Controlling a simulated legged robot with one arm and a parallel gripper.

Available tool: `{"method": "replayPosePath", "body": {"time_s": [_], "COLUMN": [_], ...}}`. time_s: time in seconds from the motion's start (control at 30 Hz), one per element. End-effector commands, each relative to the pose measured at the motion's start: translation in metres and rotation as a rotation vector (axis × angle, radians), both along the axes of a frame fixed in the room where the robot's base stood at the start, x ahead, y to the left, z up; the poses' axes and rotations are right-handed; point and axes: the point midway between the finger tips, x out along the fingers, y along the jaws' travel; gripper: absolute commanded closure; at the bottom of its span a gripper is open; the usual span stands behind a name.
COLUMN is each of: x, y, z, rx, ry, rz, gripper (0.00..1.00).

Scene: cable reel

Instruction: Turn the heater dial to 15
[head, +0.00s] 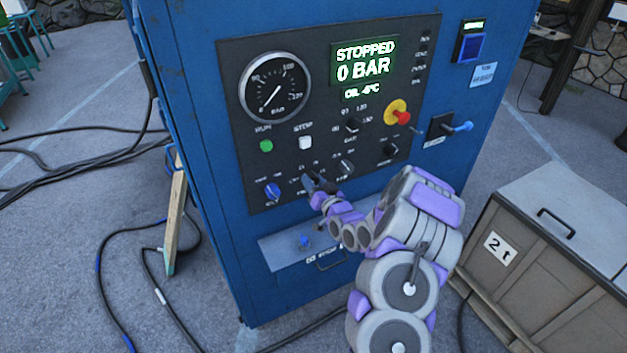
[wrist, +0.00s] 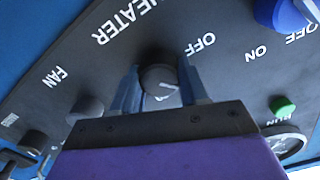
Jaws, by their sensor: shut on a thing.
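The heater dial (wrist: 158,80) is a small dark round knob beside the HEATER lettering on the black panel. In the wrist view its face carries a pale mark that points roughly to the right. My gripper (wrist: 160,72) has one finger on each side of the dial and is shut on it. In the head view my gripper (head: 317,184) is at the lower part of the panel and largely hides the dial. The numbers around the dial are hidden or too small to read.
The fan dial (wrist: 86,108) is close beside my gripper. A blue on/off switch (head: 272,191), a green RUN button (head: 266,146) and a red knob (head: 399,114) are on the same panel. A brown crate (head: 540,250) stands at the right. Cables lie on the floor.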

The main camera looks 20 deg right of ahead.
Motion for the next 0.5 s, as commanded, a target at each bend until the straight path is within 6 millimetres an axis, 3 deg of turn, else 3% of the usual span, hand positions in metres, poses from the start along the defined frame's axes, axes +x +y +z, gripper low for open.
{"method": "replayPosePath", "body": {"time_s": [0.5], "x": [0.0000], "y": [-0.0026], "z": [0.0010], "rx": [0.209], "ry": [0.004], "rz": [-0.005], "gripper": [0.87]}}
